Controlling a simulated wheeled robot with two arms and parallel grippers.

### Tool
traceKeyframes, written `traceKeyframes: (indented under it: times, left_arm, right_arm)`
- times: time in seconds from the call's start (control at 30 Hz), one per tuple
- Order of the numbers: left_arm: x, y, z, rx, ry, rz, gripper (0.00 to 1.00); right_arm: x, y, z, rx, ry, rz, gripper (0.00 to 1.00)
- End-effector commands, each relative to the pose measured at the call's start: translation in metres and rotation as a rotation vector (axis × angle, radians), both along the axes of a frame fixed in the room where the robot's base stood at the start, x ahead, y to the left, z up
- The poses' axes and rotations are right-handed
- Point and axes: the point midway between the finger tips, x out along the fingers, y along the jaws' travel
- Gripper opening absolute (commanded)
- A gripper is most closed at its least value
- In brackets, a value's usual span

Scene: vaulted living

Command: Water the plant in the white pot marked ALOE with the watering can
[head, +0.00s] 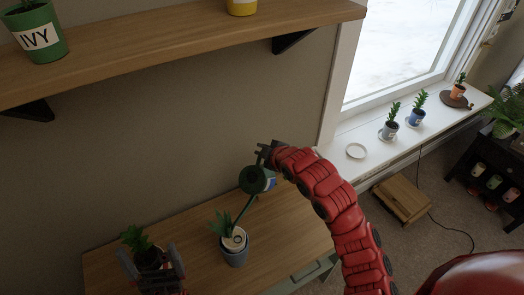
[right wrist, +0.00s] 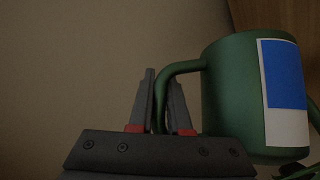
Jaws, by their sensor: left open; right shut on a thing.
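The green watering can (head: 257,180) is held above the wooden cabinet top, with its spout slanting down to the left. My right gripper (head: 268,152) is shut on its handle; the right wrist view shows the can (right wrist: 232,95) with a blue and white label. The spout's end is over a grey-looking pot (head: 236,257) with a leafy plant (head: 222,224); a pale round part shows at the pot's mouth. No ALOE marking is readable, and I cannot see water. My left gripper (head: 151,268) is open at the lower left, in front of another potted plant (head: 135,239).
A wall shelf (head: 180,48) above holds a green IVY pot (head: 40,37) and a yellow pot (head: 241,6). The window sill (head: 375,140) holds several small potted plants and an empty saucer (head: 356,151). A wooden box (head: 402,198) sits on the floor. The cabinet top (head: 300,228) is clear at right.

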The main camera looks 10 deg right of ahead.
Motion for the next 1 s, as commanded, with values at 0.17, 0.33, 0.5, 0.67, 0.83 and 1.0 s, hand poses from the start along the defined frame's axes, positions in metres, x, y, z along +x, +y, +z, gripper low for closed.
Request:
traceKeyframes:
  times: [0.17, 0.33, 0.5, 0.67, 0.83, 1.0]
  left_arm:
    - [0.000, 0.000, -0.001, 0.000, 0.000, 0.000, 1.00]
    - [0.000, 0.000, -0.002, 0.000, 0.000, 0.000, 1.00]
    - [0.000, 0.000, -0.003, 0.000, 0.000, 0.000, 1.00]
    - [0.000, 0.000, -0.003, 0.000, 0.000, 0.000, 1.00]
    - [0.000, 0.000, -0.004, 0.000, 0.000, 0.000, 1.00]
    - [0.000, 0.000, -0.003, 0.000, 0.000, 0.000, 1.00]
  right_arm:
    - [-0.002, 0.002, 0.006, -0.014, -0.021, 0.002, 0.00]
    - [-0.004, 0.004, 0.012, -0.028, -0.040, 0.001, 0.00]
    - [-0.005, 0.005, 0.017, -0.042, -0.057, 0.002, 0.00]
    - [-0.007, 0.005, 0.021, -0.055, -0.073, 0.000, 0.00]
    - [-0.009, 0.007, 0.026, -0.066, -0.089, 0.000, 0.00]
    - [-0.007, 0.006, 0.024, -0.058, -0.077, -0.001, 0.00]
